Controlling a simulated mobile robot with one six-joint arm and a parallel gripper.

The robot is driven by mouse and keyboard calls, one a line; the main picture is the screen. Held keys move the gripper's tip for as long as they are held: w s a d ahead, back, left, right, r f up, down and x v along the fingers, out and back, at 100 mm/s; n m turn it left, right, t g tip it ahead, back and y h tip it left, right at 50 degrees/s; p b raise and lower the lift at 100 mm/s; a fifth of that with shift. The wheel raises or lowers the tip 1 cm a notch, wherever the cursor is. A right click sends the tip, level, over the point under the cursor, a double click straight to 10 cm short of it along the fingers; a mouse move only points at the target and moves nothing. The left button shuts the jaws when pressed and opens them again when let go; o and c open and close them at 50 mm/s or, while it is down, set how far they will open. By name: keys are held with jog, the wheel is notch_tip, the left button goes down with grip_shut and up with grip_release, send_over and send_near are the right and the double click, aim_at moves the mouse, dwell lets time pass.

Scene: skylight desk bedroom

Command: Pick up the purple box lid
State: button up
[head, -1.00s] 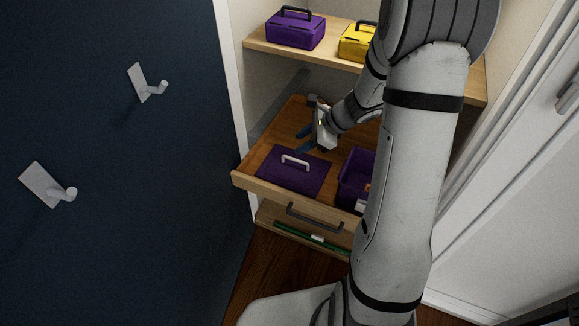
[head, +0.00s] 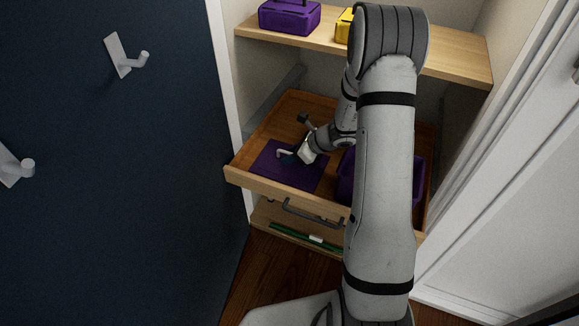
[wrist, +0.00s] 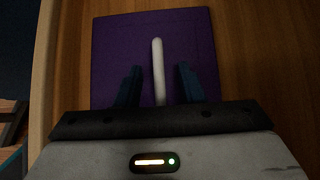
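The purple box lid (head: 276,172) lies flat in the open wooden drawer, at its front left. Its white handle (wrist: 158,72) stands up from the middle of the lid. My gripper (wrist: 160,84) is over the lid, its two blue fingers apart, one on each side of the handle. In the wrist view there are gaps between the handle and both fingers. In the head view my gripper (head: 292,156) hides part of the lid and handle.
An open purple box (head: 347,180) stands in the drawer right of the lid, partly behind my arm. The drawer front (head: 262,189) has a dark handle. A shelf (head: 330,40) above holds a purple box (head: 289,18) and a yellow one (head: 344,25). Green items lie below.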

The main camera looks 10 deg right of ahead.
jog(key=shift+c, duration=0.4)
grip_shut()
